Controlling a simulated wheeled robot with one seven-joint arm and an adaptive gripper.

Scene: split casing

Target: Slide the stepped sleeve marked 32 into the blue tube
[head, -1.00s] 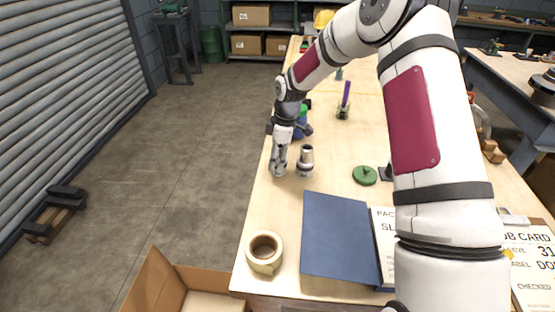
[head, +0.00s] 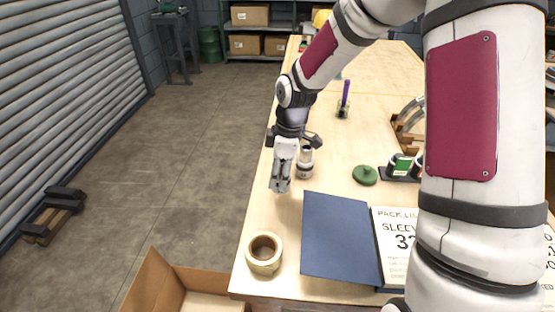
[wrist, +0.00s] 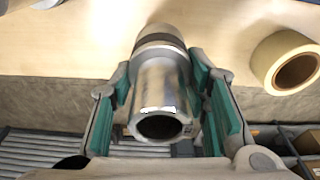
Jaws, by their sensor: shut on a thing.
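My gripper (head: 280,188) is shut on a silver stepped sleeve (wrist: 160,93), which shows between the green finger pads in the wrist view. Its narrow open end faces the camera and its wider, dark-banded end points away. I can read no mark on it. In the head view the fingers hide it. A second grey stepped sleeve (head: 305,162) stands upright on the table, just right of and behind the gripper. The blue tube cannot be made out now; my wrist covers the area behind.
A tape roll (head: 264,253) also shows in the wrist view (wrist: 287,62). A blue folder (head: 337,238) lies beside a pack list (head: 393,240) reading sleeve 32. A green knobbed disc (head: 365,175) and a purple-handled tool (head: 345,98) are farther right. The table's left edge is close.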

